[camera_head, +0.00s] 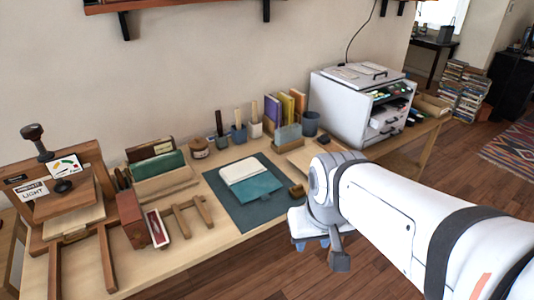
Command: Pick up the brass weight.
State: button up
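A small brass-coloured block (297,190), which looks like the brass weight, sits at the right edge of the dark green mat (235,206) on the table. It is small in the view and its exact shape is hard to make out. My gripper (312,243) is at the end of my white arm, in front of and below the block in the picture, near the table's front edge. It is apart from the block. The wrist hides most of the gripper, so its opening cannot be made out.
A teal and cream book (252,181) lies on the mat. A wooden press (70,195), wooden stands (188,215) and a book rack (160,175) fill the left. Pots and upright books stand behind. A white cabinet (345,110) stands at right. My arm hides the right front.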

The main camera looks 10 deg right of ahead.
aim_at(297, 192)
jog(key=u, duration=0.05)
jog(key=i, duration=0.9)
jog(key=u, duration=0.05)
